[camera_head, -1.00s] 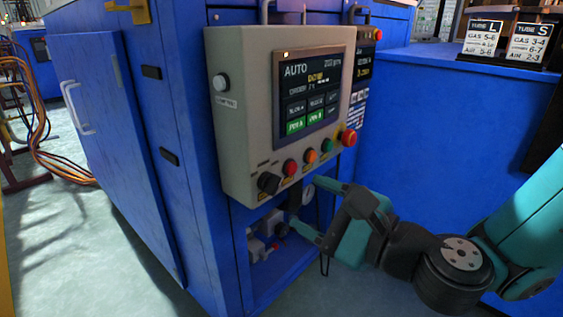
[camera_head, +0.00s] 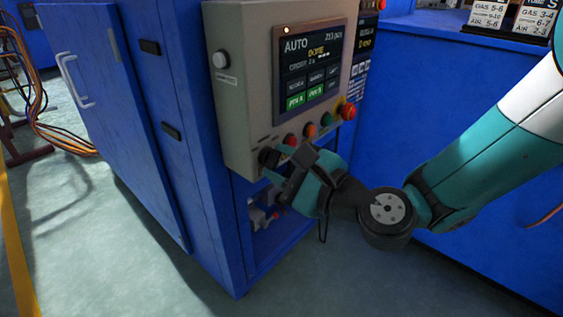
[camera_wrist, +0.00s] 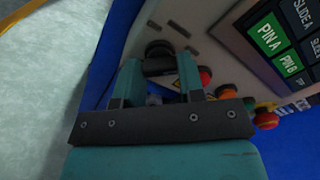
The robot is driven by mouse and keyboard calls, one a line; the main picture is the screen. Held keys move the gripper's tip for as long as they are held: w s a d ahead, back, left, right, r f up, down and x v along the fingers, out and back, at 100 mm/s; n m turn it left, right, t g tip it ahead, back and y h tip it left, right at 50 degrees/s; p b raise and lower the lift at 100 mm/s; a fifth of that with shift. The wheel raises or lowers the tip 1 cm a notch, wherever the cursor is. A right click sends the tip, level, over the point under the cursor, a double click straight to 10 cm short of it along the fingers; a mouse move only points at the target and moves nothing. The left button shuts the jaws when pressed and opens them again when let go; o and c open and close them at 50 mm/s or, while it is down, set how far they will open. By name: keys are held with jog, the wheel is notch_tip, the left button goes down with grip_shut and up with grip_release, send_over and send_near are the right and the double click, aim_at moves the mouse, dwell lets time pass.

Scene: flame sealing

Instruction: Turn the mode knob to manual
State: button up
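The black mode knob (camera_head: 266,156) sits at the lower left of the grey control panel (camera_head: 240,120). In the wrist view the knob (camera_wrist: 159,57) is between the tips of my two fingers. My gripper (camera_head: 273,164) is open at the knob, one finger on each side. In the wrist view a gap shows beside the knob, and my gripper (camera_wrist: 158,70) does not look closed on it. Contact cannot be told. The screen (camera_head: 312,70) reads AUTO. The knob's pointer direction and labels are too dark to read.
Red (camera_head: 290,140), orange and green buttons and a red emergency button (camera_head: 347,111) sit right of the knob. A white button (camera_head: 221,59) is on the panel's left side. Below is an open blue recess with fittings (camera_head: 262,216).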

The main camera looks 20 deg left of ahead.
jog(key=shift+n, duration=0.3)
jog(key=n+b, duration=0.2)
jog(key=n, duration=0.1)
jog(key=shift+f, duration=0.1)
jog(key=shift+n+b, duration=1)
jog(key=shift+n, duration=1.5)
jog(key=o, duration=0.9)
jog(key=shift+o, duration=0.2)
